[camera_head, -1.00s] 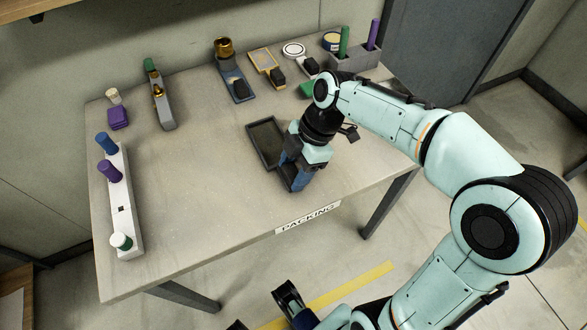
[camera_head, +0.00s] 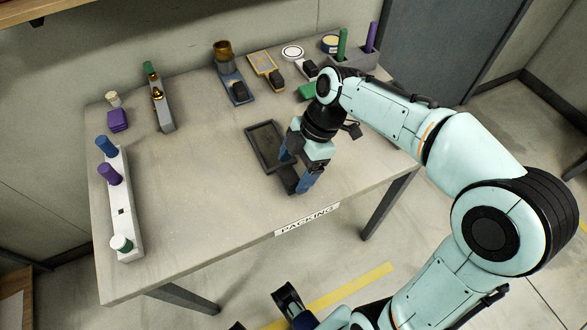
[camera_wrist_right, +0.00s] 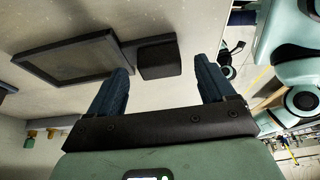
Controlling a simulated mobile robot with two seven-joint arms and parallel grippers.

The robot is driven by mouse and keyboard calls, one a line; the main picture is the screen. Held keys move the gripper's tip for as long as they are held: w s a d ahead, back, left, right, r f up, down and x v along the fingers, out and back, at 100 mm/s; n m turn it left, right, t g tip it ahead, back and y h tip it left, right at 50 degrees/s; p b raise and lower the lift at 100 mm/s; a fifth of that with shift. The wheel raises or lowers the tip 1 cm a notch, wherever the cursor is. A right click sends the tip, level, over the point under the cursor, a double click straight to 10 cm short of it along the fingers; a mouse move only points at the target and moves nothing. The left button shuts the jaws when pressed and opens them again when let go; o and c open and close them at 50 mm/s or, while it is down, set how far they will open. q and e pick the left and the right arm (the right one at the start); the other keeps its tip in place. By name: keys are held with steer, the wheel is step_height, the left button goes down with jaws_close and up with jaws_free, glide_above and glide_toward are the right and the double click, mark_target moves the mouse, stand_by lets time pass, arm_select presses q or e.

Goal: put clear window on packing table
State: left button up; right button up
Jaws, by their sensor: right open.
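The clear window is a flat pane in a dark rectangular frame (camera_head: 266,147) with a black block (camera_head: 288,178) at its near end. It lies flat on the packing table (camera_head: 200,215), right of the tabletop's middle. My right gripper (camera_head: 297,169) is open and low over the near end of the frame, its blue fingers on either side of the block. In the right wrist view the fingers (camera_wrist_right: 163,85) are spread and the block (camera_wrist_right: 158,60) shows between and just beyond them, with the pane (camera_wrist_right: 70,62) to its left.
A white rack (camera_head: 125,215) with coloured caps stands along the left edge. A grey holder (camera_head: 160,108), a blue stand (camera_head: 237,88), a tan stand (camera_head: 266,68) and a grey caddy (camera_head: 355,60) line the back. The front middle of the table is clear.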

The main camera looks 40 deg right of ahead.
steer(key=w+p+v, duration=0.1)
steer(key=p+v, duration=0.1)
steer(key=v, duration=0.8)
steer(key=shift+s+r, duration=0.2)
steer(key=shift+s, duration=0.25)
